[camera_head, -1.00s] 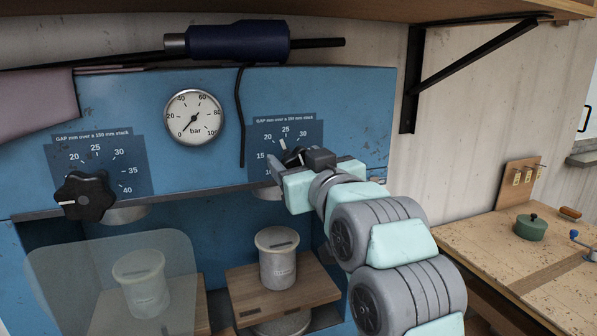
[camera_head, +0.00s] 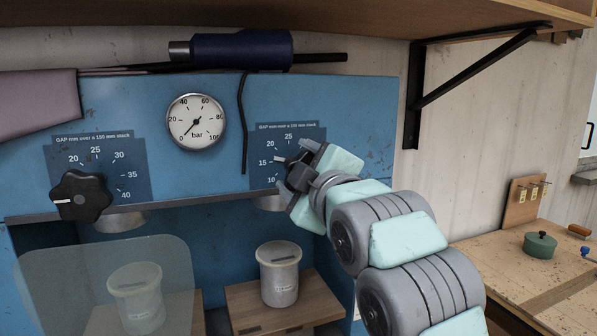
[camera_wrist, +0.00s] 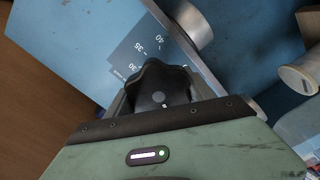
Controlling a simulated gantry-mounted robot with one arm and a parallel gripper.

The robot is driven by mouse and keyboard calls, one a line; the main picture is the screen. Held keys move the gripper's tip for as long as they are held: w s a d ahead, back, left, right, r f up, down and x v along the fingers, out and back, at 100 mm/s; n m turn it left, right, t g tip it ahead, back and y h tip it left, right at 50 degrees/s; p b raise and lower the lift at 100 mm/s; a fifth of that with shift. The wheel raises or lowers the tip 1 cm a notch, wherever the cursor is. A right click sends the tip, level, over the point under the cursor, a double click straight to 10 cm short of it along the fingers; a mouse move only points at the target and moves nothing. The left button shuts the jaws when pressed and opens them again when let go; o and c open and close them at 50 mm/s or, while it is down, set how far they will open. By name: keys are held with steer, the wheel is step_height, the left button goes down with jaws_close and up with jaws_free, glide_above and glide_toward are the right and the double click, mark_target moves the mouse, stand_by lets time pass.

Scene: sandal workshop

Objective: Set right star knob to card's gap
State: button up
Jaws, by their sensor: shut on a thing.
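The right star knob (camera_head: 291,160) is black and sits on the dial plate (camera_head: 308,131) of the blue press, mostly hidden behind my gripper (camera_head: 298,170). My gripper is shut on this knob, with its jaws tilted. A white mark at the knob's left edge lies beside the 15 of the scale. The higher numbers are hidden by the gripper. In the wrist view the black lobed knob (camera_wrist: 160,88) sits between the jaws, with part of the scale, 30 to 40, behind it. I see no readable card.
A left star knob (camera_head: 82,196) points left, below its 20. A pressure gauge (camera_head: 195,121) is between the dials. Below stand a lidded pot (camera_head: 279,275) on a wooden block and a clear guard (camera_head: 60,285). A workbench (camera_head: 500,255) is at right.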

steer(key=shift+f+n, duration=0.15)
steer(key=shift+n, duration=1.45)
steer(key=o, duration=1.4)
steer(key=shift+c, duration=0.2)
steer(key=p+v, duration=0.1)
steer(key=v, duration=1)
